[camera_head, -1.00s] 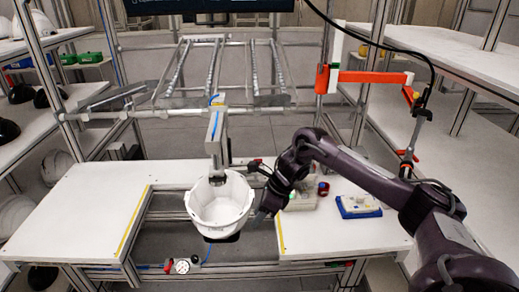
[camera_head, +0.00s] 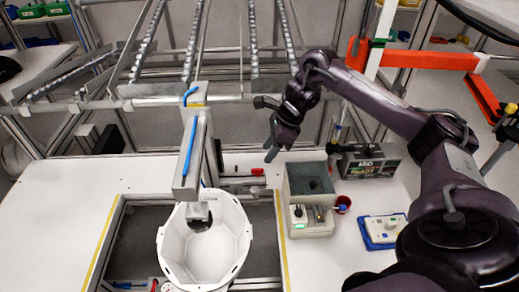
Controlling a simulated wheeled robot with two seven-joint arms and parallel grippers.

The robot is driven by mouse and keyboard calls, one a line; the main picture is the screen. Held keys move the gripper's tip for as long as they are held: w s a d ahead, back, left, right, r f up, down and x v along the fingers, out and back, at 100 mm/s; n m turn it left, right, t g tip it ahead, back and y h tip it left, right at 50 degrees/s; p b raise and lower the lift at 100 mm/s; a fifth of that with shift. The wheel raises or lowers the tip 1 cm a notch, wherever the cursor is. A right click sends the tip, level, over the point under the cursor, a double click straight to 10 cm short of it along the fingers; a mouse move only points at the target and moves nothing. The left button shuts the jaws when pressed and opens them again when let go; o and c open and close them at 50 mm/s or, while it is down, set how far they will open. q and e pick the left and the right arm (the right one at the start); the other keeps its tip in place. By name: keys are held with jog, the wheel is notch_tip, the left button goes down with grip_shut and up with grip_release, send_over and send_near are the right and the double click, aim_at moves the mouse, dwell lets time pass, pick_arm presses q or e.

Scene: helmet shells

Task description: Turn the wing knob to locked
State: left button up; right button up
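My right gripper (camera_head: 271,152) hangs above the table, to the right of the grey post (camera_head: 190,150) and in front of the frame's back rails. Its dark fingers point down, appear to touch nothing, and are too small to show a gap. A white helmet shell (camera_head: 178,245) sits open side up below the post, with a dark round pad inside it. A small red part (camera_head: 257,172) shows at the right of the post, below the gripper and apart from it. I cannot make out the wing knob for certain. My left gripper is not in view.
The white table (camera_head: 55,215) is clear at left.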

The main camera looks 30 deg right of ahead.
aim_at(258, 169)
jog(key=x, duration=0.3)
jog(key=shift+s+a, duration=0.1)
jog(key=shift+s, duration=0.1)
jog(key=p+x, duration=0.1)
jog(key=x, duration=0.3)
jog(key=shift+w, duration=0.2)
jog(key=shift+f, duration=0.3)
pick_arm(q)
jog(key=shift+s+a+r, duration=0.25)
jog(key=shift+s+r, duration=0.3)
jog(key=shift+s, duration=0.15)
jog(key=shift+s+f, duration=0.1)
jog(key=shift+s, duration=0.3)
pick_arm(e)
grip_shut()
